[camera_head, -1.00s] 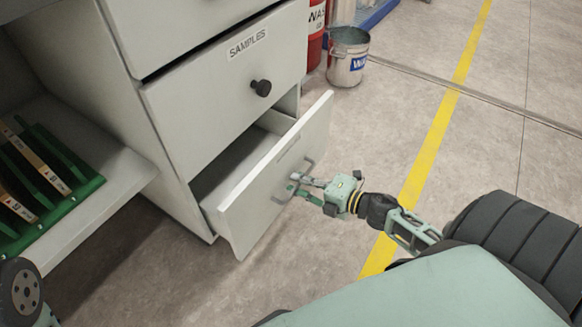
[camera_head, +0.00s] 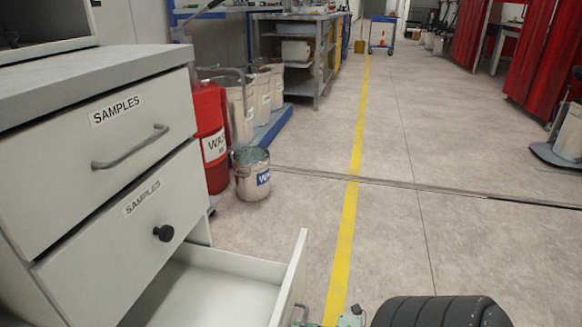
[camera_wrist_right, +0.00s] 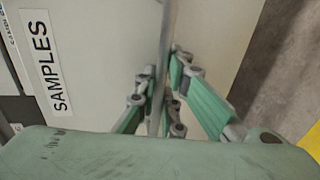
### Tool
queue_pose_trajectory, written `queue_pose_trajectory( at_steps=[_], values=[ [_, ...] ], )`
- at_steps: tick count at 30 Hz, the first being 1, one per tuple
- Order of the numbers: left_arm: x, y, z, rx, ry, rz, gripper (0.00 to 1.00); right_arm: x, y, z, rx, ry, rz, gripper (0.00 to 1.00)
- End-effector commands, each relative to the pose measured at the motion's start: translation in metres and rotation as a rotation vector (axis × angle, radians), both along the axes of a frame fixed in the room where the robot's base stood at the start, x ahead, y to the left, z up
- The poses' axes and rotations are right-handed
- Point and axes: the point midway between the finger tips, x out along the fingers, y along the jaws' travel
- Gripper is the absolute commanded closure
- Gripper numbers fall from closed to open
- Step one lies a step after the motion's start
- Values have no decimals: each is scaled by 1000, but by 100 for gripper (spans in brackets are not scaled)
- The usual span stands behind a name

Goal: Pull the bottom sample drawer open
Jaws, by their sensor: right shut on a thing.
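The bottom sample drawer stands open, with its pale front panel (camera_head: 290,282) out from the cabinet and its empty-looking floor (camera_head: 215,300) showing. Its lower part is cut off by the picture edge. In the right wrist view, the drawer front (camera_wrist_right: 105,50) carries a SAMPLES label (camera_wrist_right: 47,62) and a thin grey bar handle (camera_wrist_right: 157,100). My right gripper (camera_wrist_right: 158,98) is shut on this handle, with its green fingers on both sides of the bar. In the head view only a bit of the right gripper shows at the bottom edge. My left gripper is not in view.
Above are a closed middle drawer (camera_head: 125,235) with a black knob (camera_head: 163,233) and a closed top drawer (camera_head: 110,150) with a bar handle. A red drum (camera_head: 208,130) and a metal bucket (camera_head: 252,178) stand beyond the cabinet.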

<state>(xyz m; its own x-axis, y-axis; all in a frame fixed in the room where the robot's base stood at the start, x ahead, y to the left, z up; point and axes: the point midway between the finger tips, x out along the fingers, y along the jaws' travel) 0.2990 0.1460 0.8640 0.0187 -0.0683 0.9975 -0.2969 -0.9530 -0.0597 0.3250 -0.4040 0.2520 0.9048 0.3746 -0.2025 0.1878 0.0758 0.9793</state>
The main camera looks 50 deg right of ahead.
Motion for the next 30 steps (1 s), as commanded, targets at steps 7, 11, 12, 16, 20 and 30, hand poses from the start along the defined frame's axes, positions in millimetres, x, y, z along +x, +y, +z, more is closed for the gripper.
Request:
queue_pose_trajectory(
  at_steps=[7,11,12,16,20,30],
  values=[
    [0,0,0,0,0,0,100,0,0,0,0,0,0,100],
    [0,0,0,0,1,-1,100,0,0,0,0,0,0,88],
    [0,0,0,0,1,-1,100,0,0,0,0,0,0,84],
    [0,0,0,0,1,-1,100,0,0,0,0,0,0,83],
    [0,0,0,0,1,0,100,0,0,0,0,0,0,83],
    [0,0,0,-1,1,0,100,-35,-14,6,-1,5,-1,83]
  ],
)
